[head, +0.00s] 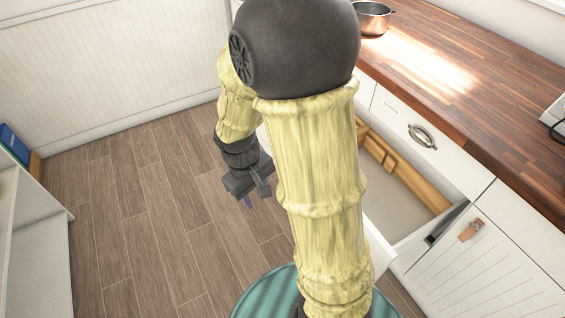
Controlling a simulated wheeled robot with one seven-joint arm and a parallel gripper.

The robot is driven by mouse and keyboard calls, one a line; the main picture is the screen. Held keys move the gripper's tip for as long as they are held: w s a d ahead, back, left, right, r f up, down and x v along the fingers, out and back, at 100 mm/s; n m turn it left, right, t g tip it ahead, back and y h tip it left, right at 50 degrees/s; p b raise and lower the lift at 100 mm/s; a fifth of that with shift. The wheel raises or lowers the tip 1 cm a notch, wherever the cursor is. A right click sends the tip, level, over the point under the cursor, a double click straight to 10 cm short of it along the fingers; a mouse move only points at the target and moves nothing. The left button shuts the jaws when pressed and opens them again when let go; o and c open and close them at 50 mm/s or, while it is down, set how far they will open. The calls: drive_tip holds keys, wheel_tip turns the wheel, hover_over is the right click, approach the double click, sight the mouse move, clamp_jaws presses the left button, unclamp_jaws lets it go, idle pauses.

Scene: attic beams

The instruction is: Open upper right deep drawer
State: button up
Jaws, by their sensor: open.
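A deep drawer (398,205) under the worktop stands pulled out from the white cabinet, with a wooden divider (405,165) inside. Much of it, including most of its front, is hidden behind my arm. Above it, a shallower white drawer front with a ring-like metal handle (422,136) is closed. My gripper (256,196) is open, with nothing visible between its fingers. It points down over the floor, left of the pulled-out drawer and apart from what shows of it.
The wooden worktop (470,95) runs along the right, with a copper pot (372,18) at its far end. A cabinet door with a leather-like pull (471,230) is at lower right. A white shelf unit (35,240) stands at left. The plank floor (150,200) between is clear.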

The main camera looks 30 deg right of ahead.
drive_tip(key=w+a+f+n+t+h, duration=0.1)
drive_tip(key=w+a+f+n+h, duration=0.2)
drive_tip(key=w+f+n+h, duration=1.3)
drive_tip(key=d+r+m, duration=0.1)
drive_tip(key=d+r, duration=0.1)
drive_tip(key=d, duration=1.6)
drive_tip(key=shift+r+h, duration=0.2)
drive_tip(key=shift+h, duration=0.1)
clamp_jaws()
